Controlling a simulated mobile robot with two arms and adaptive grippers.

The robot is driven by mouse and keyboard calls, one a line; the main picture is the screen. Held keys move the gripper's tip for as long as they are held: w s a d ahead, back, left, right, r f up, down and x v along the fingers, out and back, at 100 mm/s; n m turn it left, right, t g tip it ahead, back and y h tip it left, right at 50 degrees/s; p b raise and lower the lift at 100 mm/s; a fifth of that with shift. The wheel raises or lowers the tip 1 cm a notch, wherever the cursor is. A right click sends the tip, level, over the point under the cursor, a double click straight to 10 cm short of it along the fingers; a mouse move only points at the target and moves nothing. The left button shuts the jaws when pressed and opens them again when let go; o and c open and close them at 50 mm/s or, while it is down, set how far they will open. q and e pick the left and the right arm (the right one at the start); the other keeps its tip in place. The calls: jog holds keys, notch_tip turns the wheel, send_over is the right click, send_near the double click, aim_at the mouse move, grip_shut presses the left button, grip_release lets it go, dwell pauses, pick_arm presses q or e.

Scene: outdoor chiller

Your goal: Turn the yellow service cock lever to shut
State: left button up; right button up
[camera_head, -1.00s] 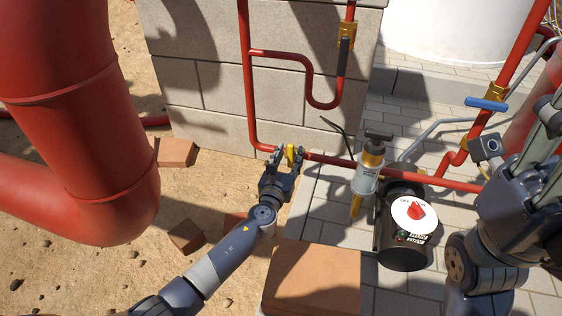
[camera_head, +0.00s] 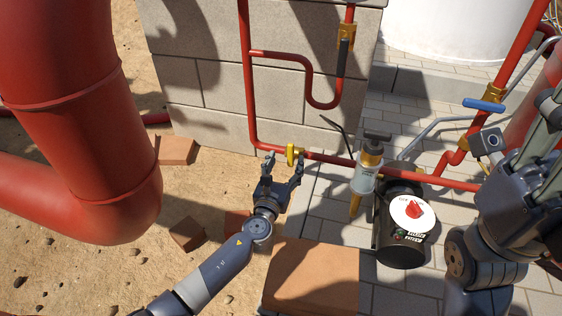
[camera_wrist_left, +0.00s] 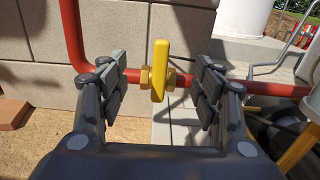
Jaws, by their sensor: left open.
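In the left wrist view the lever (camera_wrist_left: 160,70) stands upright in the picture, across the pipe, on a brass body. My left gripper (camera_head: 283,172) is open and empty, just on the near side of the lever. In the left wrist view its fingers (camera_wrist_left: 164,82) show to either side of the lever, with gaps on both sides. My right arm shows at the right of the head view; its finger state is unclear.
A concrete block wall (camera_head: 210,80) stands behind the pipe. A blue-handled valve (camera_head: 485,104) is farther right. A thick red pipe (camera_head: 75,120) fills the left.

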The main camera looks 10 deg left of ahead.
pick_arm(q)
jog(key=s, duration=0.3)
jog(key=shift+s, duration=0.1)
